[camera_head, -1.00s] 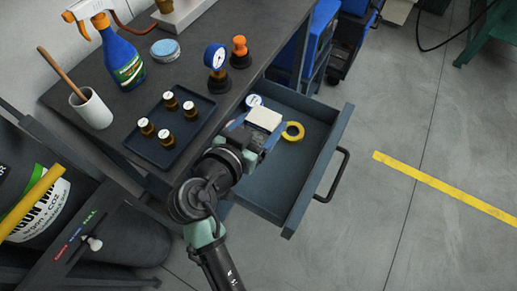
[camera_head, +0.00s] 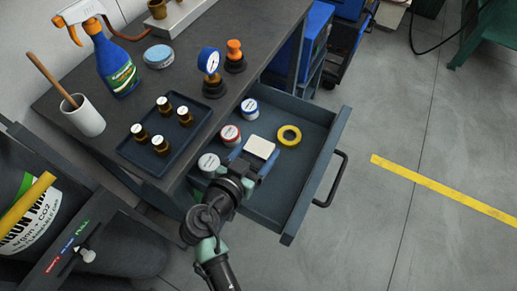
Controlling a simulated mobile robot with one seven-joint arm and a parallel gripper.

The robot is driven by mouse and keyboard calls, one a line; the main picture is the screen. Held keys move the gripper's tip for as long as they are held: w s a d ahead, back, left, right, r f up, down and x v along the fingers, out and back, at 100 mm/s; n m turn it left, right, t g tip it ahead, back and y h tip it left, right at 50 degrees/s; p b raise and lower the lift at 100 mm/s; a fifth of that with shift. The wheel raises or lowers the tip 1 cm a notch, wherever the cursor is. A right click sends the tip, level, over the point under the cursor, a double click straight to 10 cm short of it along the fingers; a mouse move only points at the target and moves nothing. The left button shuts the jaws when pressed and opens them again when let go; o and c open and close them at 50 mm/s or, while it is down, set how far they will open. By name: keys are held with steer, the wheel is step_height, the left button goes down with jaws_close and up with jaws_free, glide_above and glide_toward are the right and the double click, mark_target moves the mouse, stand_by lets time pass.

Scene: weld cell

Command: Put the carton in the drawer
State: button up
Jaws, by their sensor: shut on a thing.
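The carton (camera_head: 259,147) is a small cream-white box. My gripper (camera_head: 252,160) is shut on it, with blue fingers at its sides. The carton appears over the open drawer (camera_head: 297,205), a dark blue-grey box pulled out of the workbench with a black handle at its front. I cannot tell whether the carton touches the drawer floor. The carton's underside and part of its sides are hidden.
In the drawer are a yellow tape ring (camera_head: 289,135), a blue-banded tin (camera_head: 249,107), a red-banded tin (camera_head: 230,135) and a white-topped tin (camera_head: 208,163). The drawer's right and front part is clear. On the bench stand a tray (camera_head: 150,165) of bottles and a gauge (camera_head: 211,72).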

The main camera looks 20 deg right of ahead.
steer(key=o, duration=1.4)
steer(key=shift+o, duration=0.2)
